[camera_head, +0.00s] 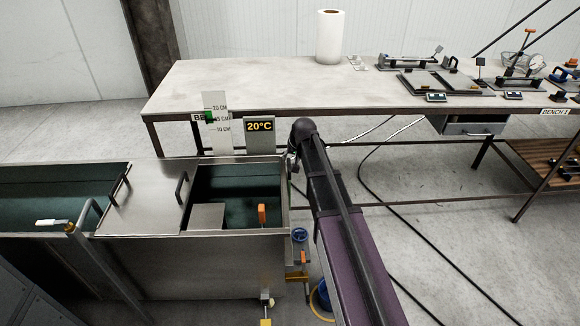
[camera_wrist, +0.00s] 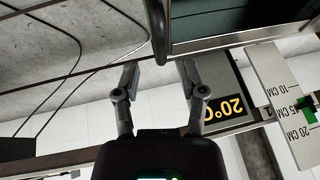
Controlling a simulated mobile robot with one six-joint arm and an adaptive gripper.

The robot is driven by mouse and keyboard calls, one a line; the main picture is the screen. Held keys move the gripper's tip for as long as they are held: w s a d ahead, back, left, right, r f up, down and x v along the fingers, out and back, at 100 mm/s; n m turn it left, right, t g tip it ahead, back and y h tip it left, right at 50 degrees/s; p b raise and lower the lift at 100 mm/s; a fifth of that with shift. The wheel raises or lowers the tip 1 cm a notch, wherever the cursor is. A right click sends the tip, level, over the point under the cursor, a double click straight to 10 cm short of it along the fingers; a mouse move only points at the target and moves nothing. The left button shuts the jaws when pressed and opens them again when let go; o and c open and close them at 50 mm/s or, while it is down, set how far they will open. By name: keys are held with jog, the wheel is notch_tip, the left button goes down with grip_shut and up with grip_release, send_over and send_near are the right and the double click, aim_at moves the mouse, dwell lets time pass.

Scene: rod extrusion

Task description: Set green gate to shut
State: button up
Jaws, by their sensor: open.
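A small green piece (camera_head: 209,117) sits near the 15 CM mark of an upright white scale (camera_head: 216,130) at the tank's back edge. It also shows at the right in the wrist view (camera_wrist: 307,112).
The steel tank (camera_head: 235,161) holds an upright orange handle (camera_head: 262,214). A 20°C display (camera_head: 259,126) stands behind it. A blue valve (camera_head: 299,235) is on its right side. The bench (camera_head: 240,85) carries a paper roll (camera_head: 330,37) and fixtures. Cables cross the floor at right.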

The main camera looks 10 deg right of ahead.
aim_at(289, 163)
jog(key=shift+b+x, duration=1.1)
jog(key=shift+x, duration=0.45)
grip_shut()
